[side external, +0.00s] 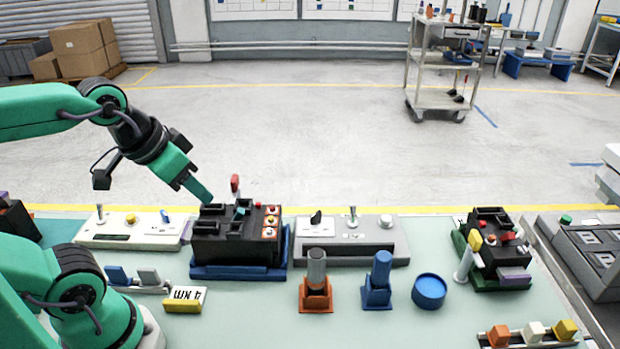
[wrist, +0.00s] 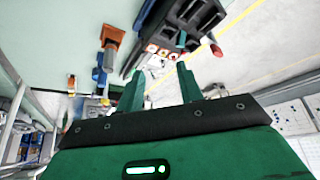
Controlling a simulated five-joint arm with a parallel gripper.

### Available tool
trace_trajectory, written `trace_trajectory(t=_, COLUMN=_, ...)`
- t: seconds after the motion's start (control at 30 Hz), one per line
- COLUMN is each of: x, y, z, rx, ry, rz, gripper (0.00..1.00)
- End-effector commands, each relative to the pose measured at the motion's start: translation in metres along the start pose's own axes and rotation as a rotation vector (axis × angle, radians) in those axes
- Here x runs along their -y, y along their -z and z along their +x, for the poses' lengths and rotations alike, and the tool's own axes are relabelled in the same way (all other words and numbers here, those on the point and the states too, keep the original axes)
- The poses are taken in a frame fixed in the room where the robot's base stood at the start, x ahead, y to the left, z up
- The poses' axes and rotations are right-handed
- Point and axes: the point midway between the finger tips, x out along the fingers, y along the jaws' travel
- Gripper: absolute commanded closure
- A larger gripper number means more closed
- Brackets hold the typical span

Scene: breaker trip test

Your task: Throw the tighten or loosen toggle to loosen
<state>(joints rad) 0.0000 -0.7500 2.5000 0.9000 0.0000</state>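One silver toggle lever (side external: 352,214) stands on the grey control panel (side external: 372,240) right of the black breaker block. Another silver lever (side external: 100,213) stands on the white panel (side external: 135,238) to the left. Their labels are too small to read, so I cannot tell which is the tighten or loosen toggle. My gripper (side external: 205,197) is in the air, pointing down beside the upper left of the black breaker block (side external: 222,245). In the wrist view my gripper (wrist: 160,70) shows two green fingers apart with nothing held between them.
A red lever (side external: 235,184) sticks up by the breaker block. An orange holder (side external: 316,292), a blue holder (side external: 378,285) and a round blue container (side external: 429,290) stand in front. A second black device (side external: 492,250) is at the right. The bench (side external: 240,315) is clear at the front middle.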

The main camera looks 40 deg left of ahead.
Motion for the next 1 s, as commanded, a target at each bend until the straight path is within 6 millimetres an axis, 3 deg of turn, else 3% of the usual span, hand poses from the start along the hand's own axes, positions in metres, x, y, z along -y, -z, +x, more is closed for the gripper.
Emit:
trace_trajectory(t=0.07, x=0.0, y=0.0, z=0.0, rx=0.0, ry=0.0, rz=0.0, gripper=0.64)
trace_trajectory(t=0.27, x=0.0, y=0.004, z=-0.001, rx=0.003, ry=0.0, rz=-0.007, gripper=1.0)
trace_trajectory(t=0.57, x=-0.001, y=0.038, z=-0.008, rx=0.052, ry=0.001, rz=-0.078, gripper=1.0)
trace_trajectory(t=1.0, x=-0.002, y=0.127, z=-0.005, rx=0.174, ry=0.022, rz=-0.269, gripper=1.0)
